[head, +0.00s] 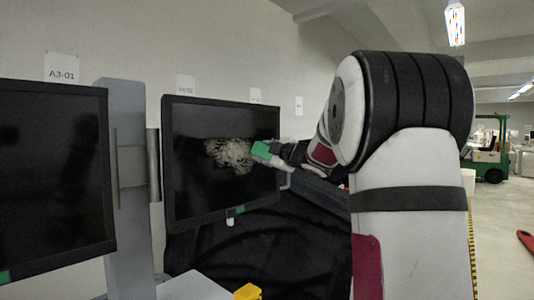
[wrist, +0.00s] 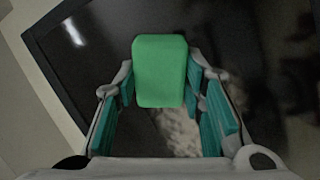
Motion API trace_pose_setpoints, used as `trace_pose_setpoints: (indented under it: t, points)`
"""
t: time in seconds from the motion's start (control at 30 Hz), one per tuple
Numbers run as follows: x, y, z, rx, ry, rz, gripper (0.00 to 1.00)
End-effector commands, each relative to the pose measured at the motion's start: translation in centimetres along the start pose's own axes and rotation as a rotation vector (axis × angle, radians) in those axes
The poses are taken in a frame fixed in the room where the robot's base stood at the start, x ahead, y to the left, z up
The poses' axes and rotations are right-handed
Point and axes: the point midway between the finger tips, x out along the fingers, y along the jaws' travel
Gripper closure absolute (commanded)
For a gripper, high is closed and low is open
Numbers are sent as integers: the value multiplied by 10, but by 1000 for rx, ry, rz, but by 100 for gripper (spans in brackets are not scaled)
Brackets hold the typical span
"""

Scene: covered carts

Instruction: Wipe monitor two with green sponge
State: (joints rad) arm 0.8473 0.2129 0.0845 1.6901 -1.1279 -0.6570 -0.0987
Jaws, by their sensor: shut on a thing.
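My gripper (wrist: 161,85) is shut on the green sponge (wrist: 160,70), with a finger on each side of it in the wrist view. In the head view my arm reaches from the right, and the sponge (head: 261,150) is in front of the right part of a dark monitor (head: 190,190). A pale, speckled smudge (head: 229,155) is on this screen, just left of the sponge. It also shows below the sponge in the wrist view (wrist: 178,132). I cannot tell whether the sponge touches the screen. Another dark monitor (head: 45,170) stands at the left; no smudge shows on it.
A grey post (head: 128,200) stands between the two monitors. Dark draped fabric (head: 270,250) lies below and behind the right monitor. A yellow object (head: 247,292) is at the bottom. A green forklift (head: 490,150) is far off at the right. A wall with paper labels is behind.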

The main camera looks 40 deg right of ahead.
Motion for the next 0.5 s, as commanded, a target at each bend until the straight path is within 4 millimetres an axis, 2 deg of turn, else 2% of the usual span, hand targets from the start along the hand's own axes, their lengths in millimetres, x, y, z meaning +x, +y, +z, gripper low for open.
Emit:
trace_pose_setpoints:
  t: [0.37,0.5]
  points:
    - [11,0,0,0,-1,0,86]
    - [8,0,0,0,-1,0,86]
